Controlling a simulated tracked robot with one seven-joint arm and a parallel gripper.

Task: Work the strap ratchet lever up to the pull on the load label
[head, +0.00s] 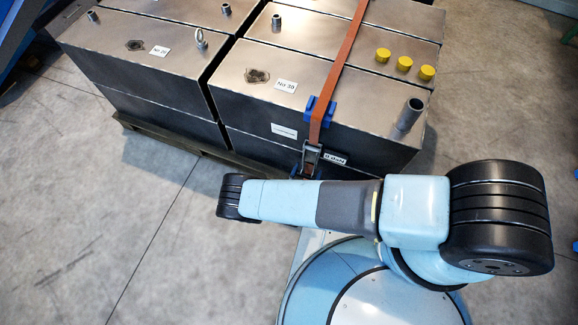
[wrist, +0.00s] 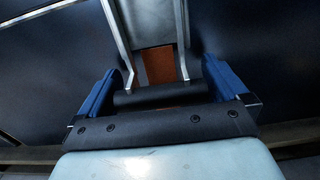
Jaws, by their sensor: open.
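An orange strap (head: 346,55) runs over the grey metal box and down its front through a blue corner guard (head: 318,111). The metal ratchet (head: 311,154) hangs on the strap at the box front. A small black label (head: 335,159) with white text, too small to read surely, sits right of it. In the wrist view the ratchet lever shows two metal side rails (wrist: 121,40) and a black crossbar (wrist: 160,94). My gripper (wrist: 160,76) is open, its blue fingers on either side of the crossbar; contact cannot be told. My arm hides most of it in the head view.
Several grey boxes stand close together on a wooden pallet (head: 170,141). Three yellow caps (head: 404,64) and a pipe stub (head: 408,118) stick up at the right. A white label (head: 284,131) is on the box front. The concrete floor at left is clear.

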